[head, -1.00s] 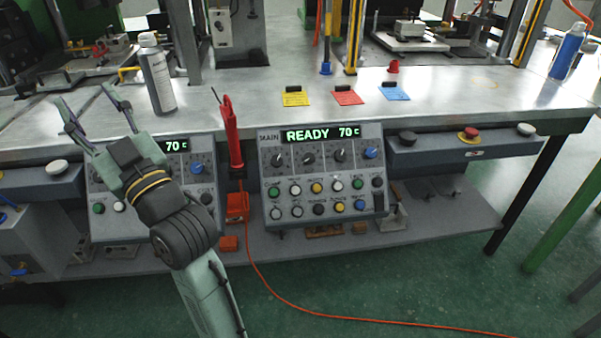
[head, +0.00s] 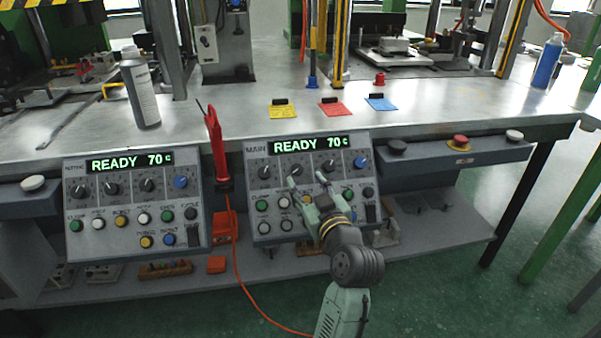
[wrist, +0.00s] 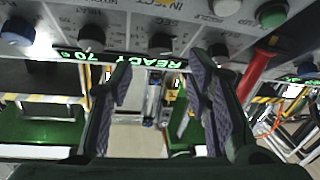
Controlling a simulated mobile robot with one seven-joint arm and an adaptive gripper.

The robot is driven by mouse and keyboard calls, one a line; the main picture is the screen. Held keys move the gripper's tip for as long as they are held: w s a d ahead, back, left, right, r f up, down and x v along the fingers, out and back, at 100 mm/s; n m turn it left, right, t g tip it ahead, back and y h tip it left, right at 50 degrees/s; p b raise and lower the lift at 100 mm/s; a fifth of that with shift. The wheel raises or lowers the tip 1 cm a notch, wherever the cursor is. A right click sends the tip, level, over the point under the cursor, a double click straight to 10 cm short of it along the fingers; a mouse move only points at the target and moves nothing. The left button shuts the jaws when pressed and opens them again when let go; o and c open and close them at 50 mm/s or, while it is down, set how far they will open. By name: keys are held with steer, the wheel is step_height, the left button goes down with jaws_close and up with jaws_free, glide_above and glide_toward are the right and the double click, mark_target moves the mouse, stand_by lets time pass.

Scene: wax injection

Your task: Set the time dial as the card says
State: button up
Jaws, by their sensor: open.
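The main panel (head: 310,150) shows READY 70 C, with a row of dials. Its second dial from the left (head: 296,170) is dark; in the wrist view, which is upside down, a dark dial (wrist: 160,44) lies ahead between the fingertips, near lettering that looks like SEC. A blue dial (head: 361,162) ends the row. I cannot read which dial is the time dial. My gripper (head: 306,180) is open and empty in front of the panel, its fingers apart. A yellow card (head: 282,111), a red card (head: 345,109) and a blue card (head: 381,104) lie on the bench; their writing is too small to read.
A red pen-like tool (head: 217,145) on an orange cable hangs between the main panel and a similar left panel (head: 137,165). A spray can (head: 141,90) stands on the bench (head: 200,115). A red stop button (head: 460,142) is at right. Buttons fill the panel below the dials.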

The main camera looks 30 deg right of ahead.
mark_target(298, 169)
steer(key=w, duration=0.5)
steer(key=shift+d, duration=0.3)
jaws_close()
